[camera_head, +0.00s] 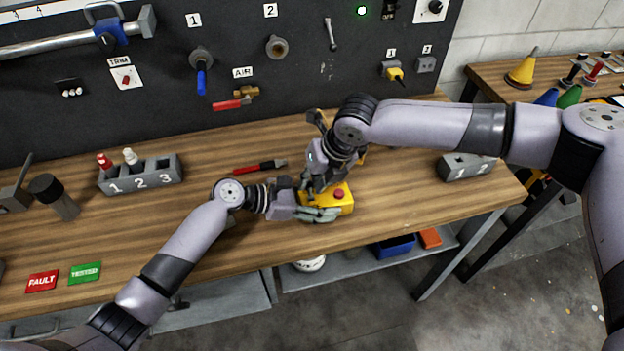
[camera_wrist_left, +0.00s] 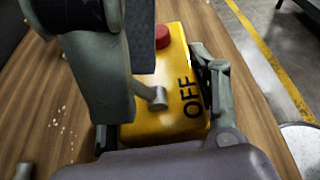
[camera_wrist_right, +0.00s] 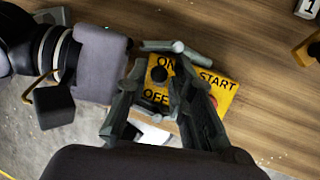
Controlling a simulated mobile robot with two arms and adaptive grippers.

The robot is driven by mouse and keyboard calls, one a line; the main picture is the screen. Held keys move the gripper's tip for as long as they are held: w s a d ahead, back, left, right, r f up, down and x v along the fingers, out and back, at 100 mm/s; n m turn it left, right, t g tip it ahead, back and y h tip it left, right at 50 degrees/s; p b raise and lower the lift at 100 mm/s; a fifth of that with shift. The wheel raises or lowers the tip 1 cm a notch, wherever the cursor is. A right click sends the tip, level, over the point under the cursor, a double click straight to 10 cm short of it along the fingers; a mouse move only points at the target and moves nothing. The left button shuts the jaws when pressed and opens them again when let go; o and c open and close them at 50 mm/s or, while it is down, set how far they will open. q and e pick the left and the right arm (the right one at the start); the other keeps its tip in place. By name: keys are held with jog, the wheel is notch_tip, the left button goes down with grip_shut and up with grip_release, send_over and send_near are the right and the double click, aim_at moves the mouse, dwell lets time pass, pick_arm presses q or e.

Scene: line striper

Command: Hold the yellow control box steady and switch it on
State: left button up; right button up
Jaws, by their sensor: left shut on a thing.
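The yellow control box (camera_head: 341,203) lies on the workbench near its front edge, with a red button (camera_head: 339,194) on top. My left gripper (camera_head: 311,204) is shut on the box from its left side; the left wrist view shows the box (camera_wrist_left: 176,122) between its fingers and the word OFF. My right gripper (camera_head: 318,184) is over the box from above.
A red-handled screwdriver (camera_head: 260,167) lies behind my left gripper. A grey numbered holder (camera_head: 142,178) with bottles stands left, and another grey block (camera_head: 466,167) right. The black tool panel (camera_head: 140,105) rises behind. The bench's front left has FAULT and TESTED cards (camera_head: 85,273).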

aim_at(330, 202)
jog(key=v, duration=1.1)
jog(key=shift+r, duration=0.3)
jog(key=shift+d, duration=0.15)
pick_arm(q)
jog(key=o, duration=1.8)
jog(key=shift+c, duration=0.2)
